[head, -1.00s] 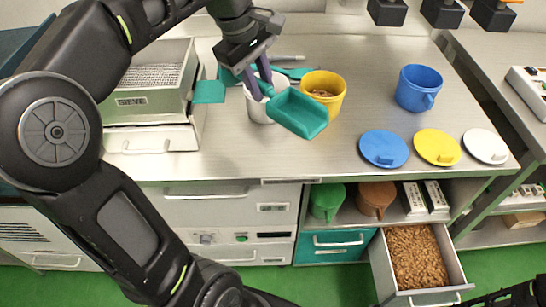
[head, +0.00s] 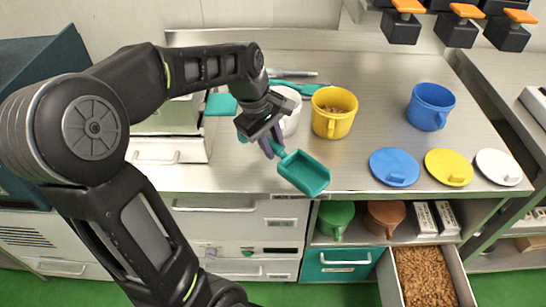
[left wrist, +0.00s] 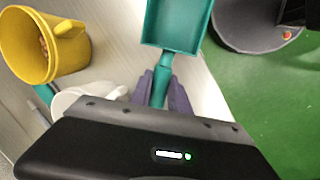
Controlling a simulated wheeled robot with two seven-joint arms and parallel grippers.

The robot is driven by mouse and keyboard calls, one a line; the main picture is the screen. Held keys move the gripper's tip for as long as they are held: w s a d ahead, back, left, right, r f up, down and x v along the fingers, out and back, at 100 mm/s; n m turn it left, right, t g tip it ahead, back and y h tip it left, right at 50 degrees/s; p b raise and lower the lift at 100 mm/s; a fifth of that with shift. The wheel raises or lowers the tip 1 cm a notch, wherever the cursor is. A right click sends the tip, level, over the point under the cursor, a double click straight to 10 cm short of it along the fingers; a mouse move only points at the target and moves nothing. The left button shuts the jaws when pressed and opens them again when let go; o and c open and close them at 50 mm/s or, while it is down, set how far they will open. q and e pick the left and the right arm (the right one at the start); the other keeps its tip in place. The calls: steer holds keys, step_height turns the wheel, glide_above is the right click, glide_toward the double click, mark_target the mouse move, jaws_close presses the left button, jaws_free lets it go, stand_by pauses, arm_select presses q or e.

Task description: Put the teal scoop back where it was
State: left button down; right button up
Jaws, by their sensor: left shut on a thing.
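The teal scoop (head: 304,172) hangs over the front edge of the steel counter in the head view, its pan toward the lower right. My left gripper (head: 272,143) is shut on its handle. In the left wrist view the scoop's pan (left wrist: 178,25) points away from the gripper's fingers (left wrist: 163,92), with green floor behind. A white cup (head: 291,122) stands behind the gripper, partly hidden by it. Other teal pieces lie behind: a flat one at the left (head: 220,104) and one near the yellow mug (head: 312,88). My right gripper is not in view.
A yellow mug (head: 334,112) with brown contents and a blue mug (head: 430,107) stand on the counter. Blue (head: 394,167), yellow (head: 448,167) and white (head: 498,167) lids lie at front right. Below, an open drawer (head: 462,285) holds brown pieces. Mid-counter is clear.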

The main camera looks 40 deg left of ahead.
arm_select(q)
steer(key=shift+f, duration=0.1)
steer(key=shift+f, duration=2.15)
steer(key=shift+f, duration=0.2)
steer(key=c, duration=1.2)
jaws_free()
steer(key=shift+c, duration=0.2)
steer(key=shift+r, duration=0.1)
steer(key=v, duration=1.2)
steer(key=shift+r, duration=0.15)
steer(key=shift+w, duration=0.1)
